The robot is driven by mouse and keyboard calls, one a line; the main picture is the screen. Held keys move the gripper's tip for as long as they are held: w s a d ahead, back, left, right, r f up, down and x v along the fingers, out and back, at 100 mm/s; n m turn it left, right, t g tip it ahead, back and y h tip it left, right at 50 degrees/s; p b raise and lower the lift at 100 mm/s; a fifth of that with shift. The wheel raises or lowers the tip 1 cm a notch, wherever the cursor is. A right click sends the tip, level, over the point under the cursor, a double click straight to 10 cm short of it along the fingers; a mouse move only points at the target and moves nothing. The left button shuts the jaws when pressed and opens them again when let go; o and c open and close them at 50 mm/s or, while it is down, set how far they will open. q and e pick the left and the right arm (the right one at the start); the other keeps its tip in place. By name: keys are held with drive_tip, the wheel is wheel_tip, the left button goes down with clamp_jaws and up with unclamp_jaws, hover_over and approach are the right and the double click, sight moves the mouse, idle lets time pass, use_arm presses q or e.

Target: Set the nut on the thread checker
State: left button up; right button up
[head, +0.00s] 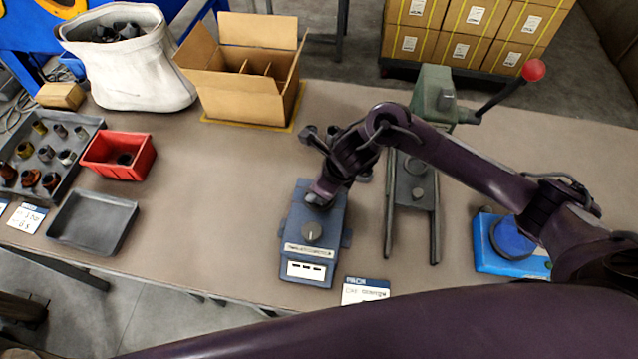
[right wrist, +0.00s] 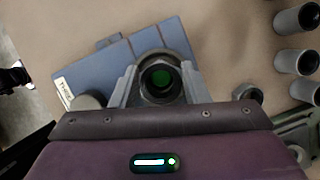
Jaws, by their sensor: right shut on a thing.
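The thread checker (head: 309,262) is a blue-grey box with a knob and a white label on its front, standing on the table. My right gripper (head: 320,198) is over its far end, pointing down. In the right wrist view, this gripper (right wrist: 160,84) is shut on a dark nut (right wrist: 147,77). The checker's blue top (right wrist: 110,72) lies behind the nut, and green shows through the nut's hole. Whether the nut touches the checker I cannot tell. In the head view the nut is hidden by the gripper. My left gripper is not in view.
Several dark cylinders (head: 309,136) stand just beyond the gripper. A green press (head: 433,92) with a red-knobbed lever is to the right. A card (head: 364,291) lies by the front edge. A red bin (head: 118,156) and grey tray (head: 93,222) are left; the table between is clear.

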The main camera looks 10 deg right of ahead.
drive_tip(key=shift+w+a, duration=0.1)
drive_tip(key=shift+a, duration=0.05)
idle(0.3)
idle(0.4)
drive_tip(key=shift+b, duration=0.4)
drive_tip(key=shift+f+b, duration=0.5)
drive_tip(key=shift+b, duration=0.1)
drive_tip(key=o, duration=0.8)
drive_tip(key=shift+o, duration=0.2)
